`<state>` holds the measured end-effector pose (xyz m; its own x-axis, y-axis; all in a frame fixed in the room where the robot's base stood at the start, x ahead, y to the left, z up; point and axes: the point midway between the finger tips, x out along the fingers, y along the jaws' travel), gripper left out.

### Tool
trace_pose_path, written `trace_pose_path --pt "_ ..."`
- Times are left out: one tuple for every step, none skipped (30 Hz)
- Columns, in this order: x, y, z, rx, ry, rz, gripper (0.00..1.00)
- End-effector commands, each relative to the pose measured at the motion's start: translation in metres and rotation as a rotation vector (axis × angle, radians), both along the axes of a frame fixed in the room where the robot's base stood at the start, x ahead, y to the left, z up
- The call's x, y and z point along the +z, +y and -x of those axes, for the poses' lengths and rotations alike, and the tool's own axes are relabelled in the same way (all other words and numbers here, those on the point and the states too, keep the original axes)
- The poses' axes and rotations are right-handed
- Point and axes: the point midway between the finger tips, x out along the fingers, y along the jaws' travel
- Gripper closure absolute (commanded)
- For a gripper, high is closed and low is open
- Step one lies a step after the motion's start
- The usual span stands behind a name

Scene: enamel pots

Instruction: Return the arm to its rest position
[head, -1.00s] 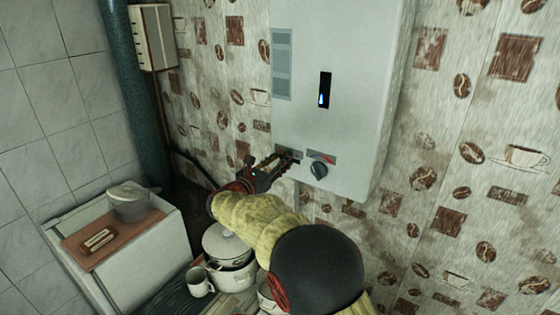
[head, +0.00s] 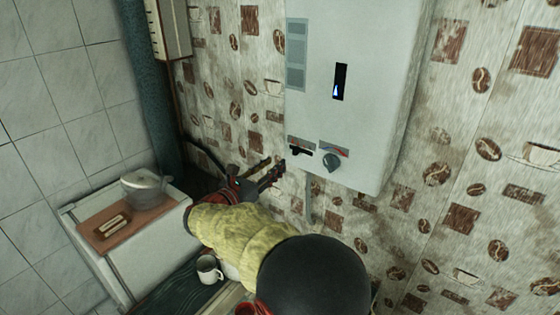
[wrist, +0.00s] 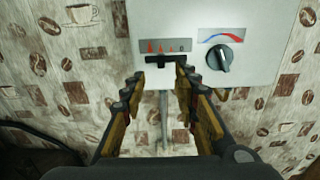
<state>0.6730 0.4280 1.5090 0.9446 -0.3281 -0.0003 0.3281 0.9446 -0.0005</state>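My gripper (head: 272,172) is at the lower left of the white water heater (head: 378,100), just below its underside and apart from it. In the wrist view my gripper (wrist: 160,85) has its two fingers spread, with nothing between them but the wall and a pipe. The heater's black slider (wrist: 162,61) sits above the fingertips, and its round knob (wrist: 219,60) is to the right. A blue flame shows in the heater's window (head: 340,82). My yellow-sleeved arm reaches up from the bottom of the head view.
A white cabinet (head: 150,260) at the left bears a brown board (head: 100,222) and a lidded grey pot (head: 146,186). A white mug (head: 208,270) stands below my arm, which hides the pots behind it. A grey-green pipe (head: 150,90) runs up the corner.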

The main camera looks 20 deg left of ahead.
Motion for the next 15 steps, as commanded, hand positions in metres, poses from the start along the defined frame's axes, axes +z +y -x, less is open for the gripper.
trace_pose_path --pt "0.0002 0.0015 0.0039 0.001 0.0 0.0 0.7" --pt "0.0002 0.0018 0.0055 0.0 0.0 0.0 0.7" --pt "0.0002 0.002 0.0069 -0.001 0.0 0.0 0.7" --pt "0.0002 0.0021 0.0078 -0.001 0.0 0.0 0.7" --pt "0.0002 0.0021 0.0083 -0.002 0.0 0.0 0.7" --pt "0.0002 0.0022 0.0087 -0.002 0.0 0.0 0.7" --pt "0.0002 0.0022 0.0088 -0.002 0.0 0.0 0.7" --pt "0.0002 0.0022 0.0088 -0.002 0.0 0.0 0.7" --pt "0.0002 0.0023 0.0086 -0.002 0.0 0.0 0.7" --pt "0.0002 0.0023 0.0086 -0.002 0.0 0.0 0.7" --pt "0.0002 0.0024 0.0086 -0.002 0.0 0.0 0.7" --pt "0.0002 0.0023 0.0085 -0.002 0.0 0.0 0.7" --pt "0.0002 0.0023 0.0085 -0.001 0.0 0.0 0.7" --pt "0.0002 0.0023 0.0085 -0.001 0.0 0.0 0.7" --pt "0.0002 0.0024 0.0085 -0.001 0.0 0.0 0.7"
